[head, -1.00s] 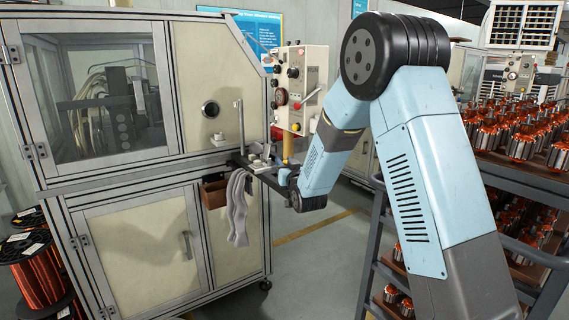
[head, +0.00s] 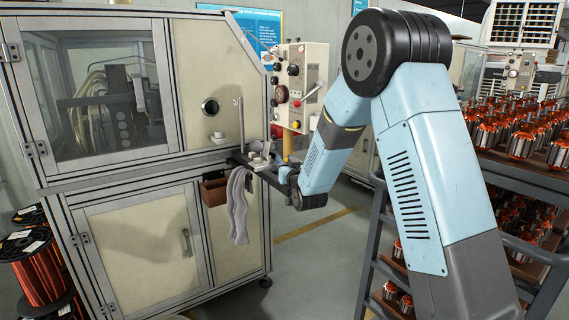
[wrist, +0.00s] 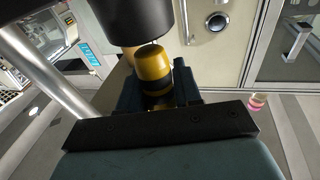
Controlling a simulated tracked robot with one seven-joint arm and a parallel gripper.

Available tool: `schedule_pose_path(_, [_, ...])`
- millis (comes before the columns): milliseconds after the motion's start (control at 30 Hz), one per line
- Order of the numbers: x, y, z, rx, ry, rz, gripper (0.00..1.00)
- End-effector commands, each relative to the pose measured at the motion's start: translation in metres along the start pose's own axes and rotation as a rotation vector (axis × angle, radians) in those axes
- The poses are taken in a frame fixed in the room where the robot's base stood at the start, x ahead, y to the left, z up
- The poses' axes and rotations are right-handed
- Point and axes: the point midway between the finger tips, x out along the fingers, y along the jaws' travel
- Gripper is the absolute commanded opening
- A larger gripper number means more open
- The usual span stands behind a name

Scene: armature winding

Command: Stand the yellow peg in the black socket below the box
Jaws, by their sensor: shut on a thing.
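The yellow peg (wrist: 153,66), with a rounded end and a dark band, is between the dark fingers of my gripper (wrist: 158,98) in the wrist view. My gripper is shut on it. A large black cylinder (wrist: 135,18) shows just above the peg's rounded end in that view. I cannot tell whether it is the socket, or whether it touches the peg. In the head view, the pale control box (head: 302,88) is above and behind the end of my arm. The peg and socket cannot be made out clearly there.
A narrow dark shelf (head: 270,178) sticks out from the machine cabinet (head: 130,235), beside my wrist. It carries small pale fixtures and an upright rod (head: 241,122). A grey cloth (head: 238,205) and brown bin (head: 213,191) hang there. A rack of armatures (head: 520,175) stands right.

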Motion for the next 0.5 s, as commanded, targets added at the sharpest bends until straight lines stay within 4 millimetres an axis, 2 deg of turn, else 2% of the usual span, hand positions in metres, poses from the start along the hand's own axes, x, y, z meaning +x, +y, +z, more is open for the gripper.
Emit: schedule_pose_path(500, [0.0000,0.0016,0.0075,0.000,-0.001,0.001,0.09])
